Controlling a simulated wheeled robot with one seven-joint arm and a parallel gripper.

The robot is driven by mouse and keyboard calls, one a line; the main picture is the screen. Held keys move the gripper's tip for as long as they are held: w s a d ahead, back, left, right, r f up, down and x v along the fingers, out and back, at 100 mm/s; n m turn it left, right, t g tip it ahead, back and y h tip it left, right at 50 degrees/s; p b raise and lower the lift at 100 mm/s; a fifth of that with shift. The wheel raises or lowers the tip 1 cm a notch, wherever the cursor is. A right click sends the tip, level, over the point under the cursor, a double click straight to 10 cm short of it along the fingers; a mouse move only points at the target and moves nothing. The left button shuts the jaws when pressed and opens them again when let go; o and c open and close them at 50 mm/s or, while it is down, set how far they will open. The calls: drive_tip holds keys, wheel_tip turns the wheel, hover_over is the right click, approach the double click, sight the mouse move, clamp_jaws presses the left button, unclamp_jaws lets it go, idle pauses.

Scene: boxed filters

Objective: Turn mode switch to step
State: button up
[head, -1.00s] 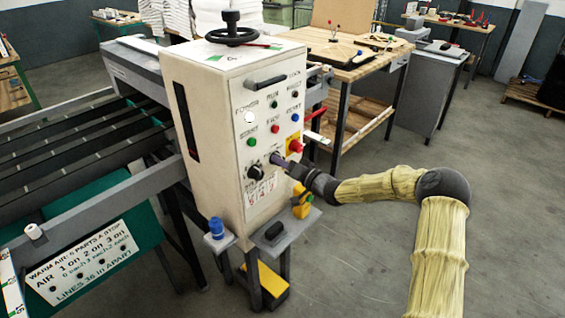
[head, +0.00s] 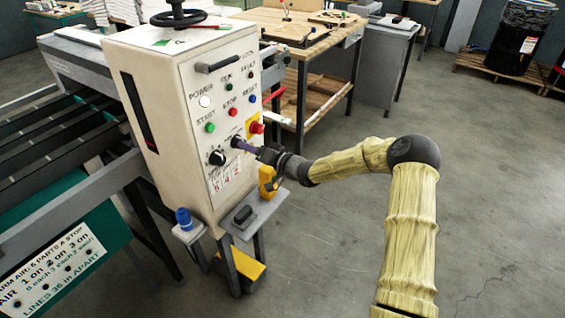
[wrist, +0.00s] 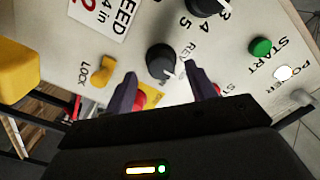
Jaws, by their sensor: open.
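The mode switch is most likely the small black knob (wrist: 160,61) with a white pointer mark, on the white control panel (wrist: 135,35) in the wrist view. Letters that look like "REV" are printed beside it; I cannot read a "step" label. My gripper (wrist: 161,72) is open, its two purple fingers either side of the knob's near edge; I cannot tell whether they touch it. In the head view my gripper (head: 240,145) is at the cabinet's front face, right of a larger black dial (head: 217,157), and mostly hides the small knob.
Close around are a yellow lock key (wrist: 103,71), a green start button (wrist: 260,46), a white power lamp (wrist: 283,72) and a red emergency stop (head: 256,127). A yellow device (head: 268,183) hangs below my wrist. A grey shelf (head: 265,210) juts out underneath.

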drive_tip(key=b+v, duration=0.1)
drive_tip(key=v, duration=1.3)
drive_tip(key=shift+s+d, duration=0.15)
drive_tip(key=s+d+r+g+h+p, duration=0.2)
drive_tip(key=s+h, duration=0.2)
drive_tip(key=s, duration=0.5)
drive_tip(key=s+d+r+m+g+h+p, duration=0.1)
drive_tip(key=s+d+g+h+p, duration=0.1)
drive_tip(key=s+h, duration=0.3)
drive_tip(key=s+d+r+g+h+p, duration=0.2)
drive_tip(key=s+d+g+h, duration=0.1)
drive_tip(key=s, duration=1)
drive_tip(key=shift+r+g+h, duration=0.35)
drive_tip(key=shift+g+h, duration=0.35)
drive_tip(key=shift+h, duration=0.4)
